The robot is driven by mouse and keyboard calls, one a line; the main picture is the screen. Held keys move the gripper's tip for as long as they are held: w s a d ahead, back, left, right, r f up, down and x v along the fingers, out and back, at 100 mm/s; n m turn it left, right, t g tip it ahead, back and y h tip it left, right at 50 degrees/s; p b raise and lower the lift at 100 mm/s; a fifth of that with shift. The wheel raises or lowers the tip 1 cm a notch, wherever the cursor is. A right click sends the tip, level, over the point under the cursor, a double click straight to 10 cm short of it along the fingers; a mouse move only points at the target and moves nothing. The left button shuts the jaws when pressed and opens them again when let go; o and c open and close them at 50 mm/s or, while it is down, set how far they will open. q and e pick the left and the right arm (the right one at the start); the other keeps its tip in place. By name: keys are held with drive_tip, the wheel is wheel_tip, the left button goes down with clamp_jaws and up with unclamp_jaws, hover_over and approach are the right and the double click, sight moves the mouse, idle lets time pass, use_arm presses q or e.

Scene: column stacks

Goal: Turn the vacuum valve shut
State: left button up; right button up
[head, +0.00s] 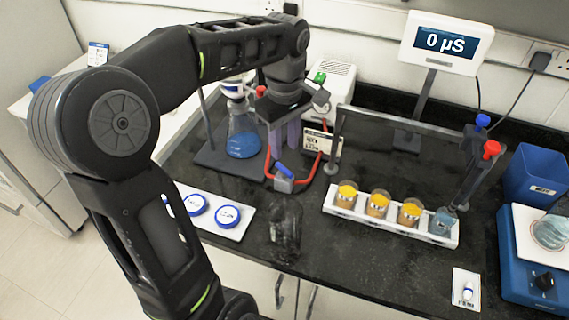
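The vacuum valve (284,184) is a small grey body with a blue lever, set in a red hose (305,173) on the dark bench. The lever lies slantwise, and I cannot tell its exact angle to the hose. The hose leads back toward a white pump box (335,84) with a green switch on top. My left gripper (285,146) points down above and just behind the valve. Its two fingers appear apart with nothing between them, and it looks clear of the lever. My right gripper is not in view.
A flask with blue liquid (243,140) stands on a dark base left of my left gripper. A white tray (235,231) with blue-rimmed dishes is front left. A dark, see-through shape (286,232) stands in front.

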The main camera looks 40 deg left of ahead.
sight(284, 168)
use_arm(q)
wheel_tip(284, 168, down, 7)
drive_tip(key=shift+r, duration=0.2)
drive_tip(key=shift+c, duration=0.2)
clamp_jaws()
idle(0.5)
